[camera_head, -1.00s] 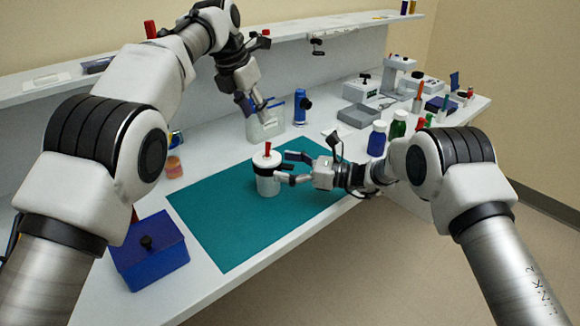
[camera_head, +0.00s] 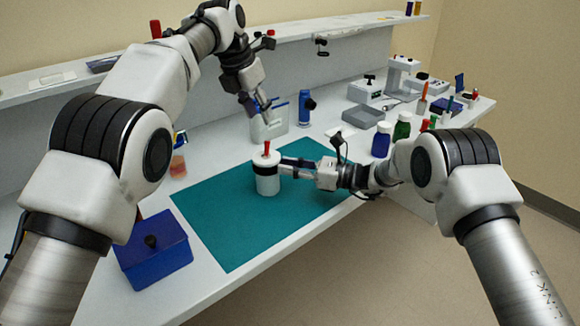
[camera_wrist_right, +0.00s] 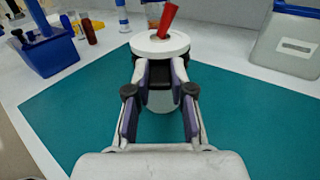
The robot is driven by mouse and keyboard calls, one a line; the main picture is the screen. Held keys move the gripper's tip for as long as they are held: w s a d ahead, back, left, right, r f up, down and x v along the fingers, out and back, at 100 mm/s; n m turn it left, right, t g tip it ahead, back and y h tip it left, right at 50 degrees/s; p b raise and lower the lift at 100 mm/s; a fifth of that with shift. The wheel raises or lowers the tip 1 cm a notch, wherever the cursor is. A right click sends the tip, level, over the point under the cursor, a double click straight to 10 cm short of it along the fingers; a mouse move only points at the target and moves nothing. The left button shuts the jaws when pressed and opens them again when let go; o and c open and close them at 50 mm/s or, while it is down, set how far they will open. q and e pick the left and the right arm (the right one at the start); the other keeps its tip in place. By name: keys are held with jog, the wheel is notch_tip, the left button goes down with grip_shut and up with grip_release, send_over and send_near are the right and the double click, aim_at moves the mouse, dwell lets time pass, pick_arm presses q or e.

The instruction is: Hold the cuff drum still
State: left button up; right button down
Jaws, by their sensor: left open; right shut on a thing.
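The cuff drum (camera_head: 267,183) is a white cylinder with a dark band and a red piece on its lid, upright on the teal mat. It also shows in the right wrist view (camera_wrist_right: 160,43), with the red piece tilted. My right gripper (camera_head: 283,167) reaches it from the right and is shut on its side just below the lid; its two fingers (camera_wrist_right: 160,80) flank the drum in the wrist view. My left gripper (camera_head: 260,112) is open and empty, high at the back, in front of a clear container (camera_head: 270,125), away from the drum.
The teal mat (camera_head: 230,230) is bare around the drum. A blue box (camera_head: 155,262) with a black knob stands at the front left. A blue cylinder (camera_head: 305,108) stands at the back.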

pick_arm(q)
jog(key=c, duration=0.5)
jog(key=shift+f, duration=0.2)
grip_shut()
jog(key=f+m+h, duration=0.1)
jog(key=m, duration=0.1)
jog(key=f+m+h, duration=0.1)
jog(key=m, duration=0.2)
jog(key=a+f+m+g+h, duration=0.1)
jog(key=m+h, duration=0.1)
jog(key=shift+f, duration=0.4)
jog(key=w+a+f+m+t+h, duration=0.3)
jog(key=a+f+m+t+h, duration=0.2)
jog(key=a+m, duration=0.4)
jog(key=m, duration=0.2)
jog(key=shift+m+t+h, duration=0.3)
jog(key=shift+h, duration=0.1)
jog(key=shift+w+f, duration=0.1)
